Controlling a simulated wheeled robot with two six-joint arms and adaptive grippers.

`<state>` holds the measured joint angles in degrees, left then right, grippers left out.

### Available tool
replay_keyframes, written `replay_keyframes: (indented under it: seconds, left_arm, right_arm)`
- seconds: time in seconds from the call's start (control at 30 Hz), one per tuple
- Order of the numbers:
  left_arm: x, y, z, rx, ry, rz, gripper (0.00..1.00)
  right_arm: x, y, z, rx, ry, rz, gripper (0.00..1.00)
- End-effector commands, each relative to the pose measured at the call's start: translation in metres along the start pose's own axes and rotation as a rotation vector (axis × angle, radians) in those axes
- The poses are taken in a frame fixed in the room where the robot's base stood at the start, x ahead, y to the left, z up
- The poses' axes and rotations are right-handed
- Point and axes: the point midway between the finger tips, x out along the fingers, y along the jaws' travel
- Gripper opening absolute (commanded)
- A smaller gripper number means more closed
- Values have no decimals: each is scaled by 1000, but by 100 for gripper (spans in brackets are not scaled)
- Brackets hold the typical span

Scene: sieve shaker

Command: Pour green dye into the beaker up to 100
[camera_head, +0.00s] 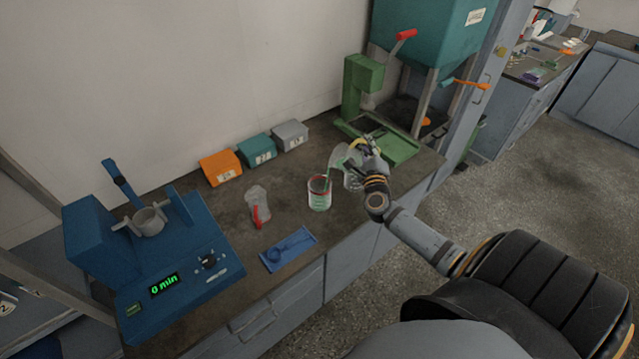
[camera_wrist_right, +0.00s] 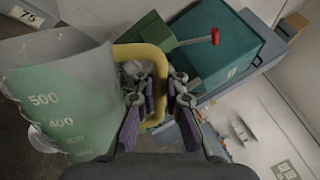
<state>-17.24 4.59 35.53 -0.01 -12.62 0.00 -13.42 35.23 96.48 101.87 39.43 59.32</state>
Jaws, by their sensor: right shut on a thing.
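My right gripper (camera_head: 368,162) is shut on the yellow handle (camera_wrist_right: 160,72) of a clear jug (camera_head: 350,170) that holds green dye. The jug is tilted to the left above the beaker's right side. It also shows in the right wrist view (camera_wrist_right: 62,105), with marks such as 500 and 400 and green inside. The clear beaker (camera_head: 319,194) stands upright on the bench. A thin green streak shows between the jug's lip and the beaker's mouth. Green shows inside the beaker, with a red band near its top; the exact level is too small to read. My left gripper is out of view.
A clear jug with a red handle (camera_head: 257,204) stands left of the beaker, near a blue mat (camera_head: 289,249). A blue machine (camera_head: 165,265) reads "0 min". Orange, teal and grey boxes (camera_head: 221,168) line the wall. A green press (camera_head: 360,90) stands behind my gripper.

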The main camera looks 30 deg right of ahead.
Motion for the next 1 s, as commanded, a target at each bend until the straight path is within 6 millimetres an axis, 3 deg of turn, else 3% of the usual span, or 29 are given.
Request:
replay_keyframes:
  seconds: [1.0]
  left_arm:
    - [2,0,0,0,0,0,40]
  right_arm:
    - [0,1,4,-43,-9,-2,0]
